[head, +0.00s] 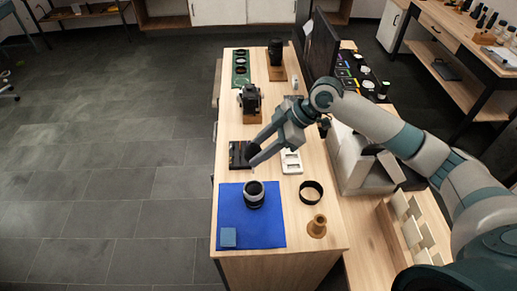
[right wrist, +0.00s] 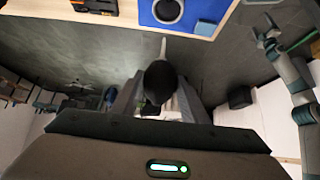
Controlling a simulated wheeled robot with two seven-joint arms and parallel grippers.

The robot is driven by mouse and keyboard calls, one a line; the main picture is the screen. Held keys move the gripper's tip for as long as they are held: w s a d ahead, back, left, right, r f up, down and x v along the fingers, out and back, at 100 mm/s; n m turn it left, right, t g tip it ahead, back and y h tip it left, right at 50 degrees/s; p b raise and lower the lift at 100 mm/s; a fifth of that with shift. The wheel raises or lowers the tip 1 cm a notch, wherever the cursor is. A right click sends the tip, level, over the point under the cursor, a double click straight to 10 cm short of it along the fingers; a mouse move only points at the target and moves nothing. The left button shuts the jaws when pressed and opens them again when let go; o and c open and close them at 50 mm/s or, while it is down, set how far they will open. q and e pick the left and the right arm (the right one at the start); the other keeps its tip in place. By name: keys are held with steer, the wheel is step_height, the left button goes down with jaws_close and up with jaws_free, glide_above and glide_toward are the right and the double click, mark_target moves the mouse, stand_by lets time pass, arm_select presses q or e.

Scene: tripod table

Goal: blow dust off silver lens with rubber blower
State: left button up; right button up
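The silver lens (head: 254,188) stands upright on the blue mat (head: 268,232); its round dark opening also shows at the top of the right wrist view (right wrist: 168,10). My right gripper (head: 256,153) is above the table, behind the lens in the head view. In the right wrist view, its fingers are shut on a dark rubber blower (right wrist: 160,78), whose pale nozzle points toward the mat and is apart from the lens. The blower is mostly hidden in the head view. My left gripper (right wrist: 264,36) shows small in the right wrist view, empty, its fingers seemingly apart.
A blue-grey cloth block (head: 228,237) lies on the mat's corner. A black ring (head: 311,192) and a wooden piece (head: 317,227) stand right of the mat. A white tray (head: 291,162), a camera (head: 249,98) and a dark lens (head: 275,50) stand farther back. Left of the table is open floor.

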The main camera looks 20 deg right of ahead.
steer(key=s+a, duration=0.2)
steer(key=s, duration=0.4)
steer(key=shift+s, duration=0.4)
stand_by(0.3)
stand_by(0.6)
